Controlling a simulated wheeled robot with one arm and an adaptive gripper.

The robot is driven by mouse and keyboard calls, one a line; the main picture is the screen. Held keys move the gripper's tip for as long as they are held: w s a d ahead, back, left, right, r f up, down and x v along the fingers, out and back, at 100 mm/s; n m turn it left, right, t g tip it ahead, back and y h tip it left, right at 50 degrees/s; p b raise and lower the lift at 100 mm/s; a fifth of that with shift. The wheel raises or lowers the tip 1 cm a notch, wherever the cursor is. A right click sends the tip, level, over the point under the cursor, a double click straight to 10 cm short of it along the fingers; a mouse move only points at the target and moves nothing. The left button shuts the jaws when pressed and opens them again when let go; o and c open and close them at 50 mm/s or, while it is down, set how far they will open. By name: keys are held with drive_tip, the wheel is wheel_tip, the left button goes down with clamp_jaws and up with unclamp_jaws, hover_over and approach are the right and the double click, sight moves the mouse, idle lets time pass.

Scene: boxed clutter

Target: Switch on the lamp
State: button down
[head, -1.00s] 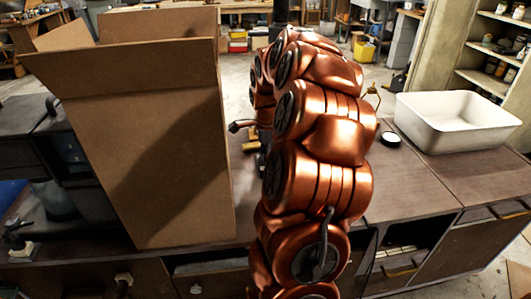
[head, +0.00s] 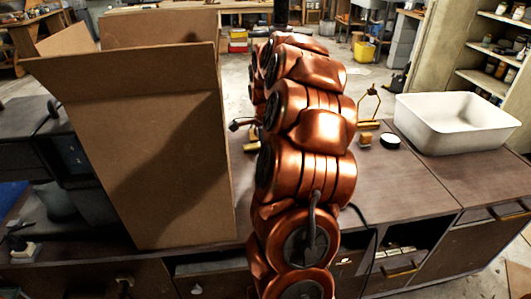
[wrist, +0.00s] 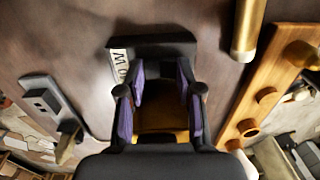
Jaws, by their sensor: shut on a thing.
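My gripper (wrist: 160,110) shows in the wrist view with purple pads on black fingers. A brown-gold thing (wrist: 160,118) is between the fingers; I cannot make out what it is. A black shape (wrist: 150,45) with a white lettered strip lies just past the fingertips. In the head view my arm hides the gripper. I cannot identify the lamp for certain. A thin brass-coloured stand with a bent dark top (head: 369,105) is right of my arm. A dark, bent metal piece (head: 240,124) sticks out left of it.
A tall open cardboard box (head: 160,150) stands left on the workbench. A white tub (head: 455,125) and a round black-rimmed white thing (head: 390,141) are at right. In the wrist view a brass cylinder (wrist: 246,30) and a wooden pegged board (wrist: 265,85) lie right of the gripper.

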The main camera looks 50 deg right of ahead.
drive_tip(key=c, duration=0.8)
unclamp_jaws()
drive_tip(key=shift+o, duration=0.2)
wheel_tip(320, 180, up, 12)
drive_tip(key=shift+s+a, duration=0.2)
